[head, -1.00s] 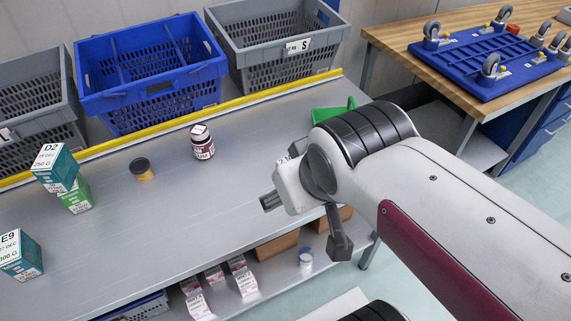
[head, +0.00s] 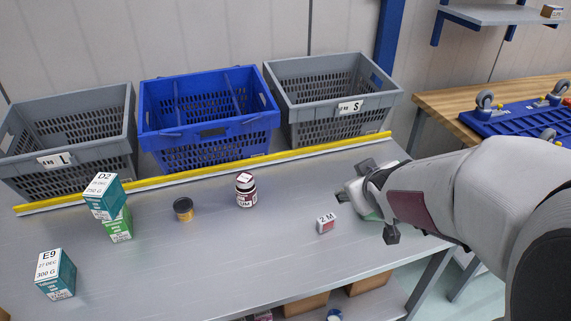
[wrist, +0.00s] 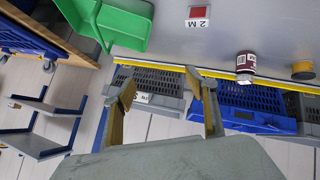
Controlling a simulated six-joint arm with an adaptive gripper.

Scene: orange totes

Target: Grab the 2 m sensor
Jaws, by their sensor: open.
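The 2 M sensor is a small red and white box (head: 326,222) with a "2 M" label, lying on the grey table. It also shows at the top of the wrist view (wrist: 198,14). My gripper (head: 376,200) is just to the right of it in the head view, apart from it and partly hidden by my own arm. In the wrist view my gripper's two fingers (wrist: 160,90) are spread with nothing between them. There they point towards the grey crate, and the sensor lies beyond them.
A green bin (wrist: 118,22) sits beside the sensor, mostly hidden in the head view. A dark red jar (head: 246,190) and a yellow-black tin (head: 184,209) stand left of the sensor. Stacked cartons (head: 105,205) and an E9 carton (head: 55,274) are further left. Crates (head: 208,137) line the back.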

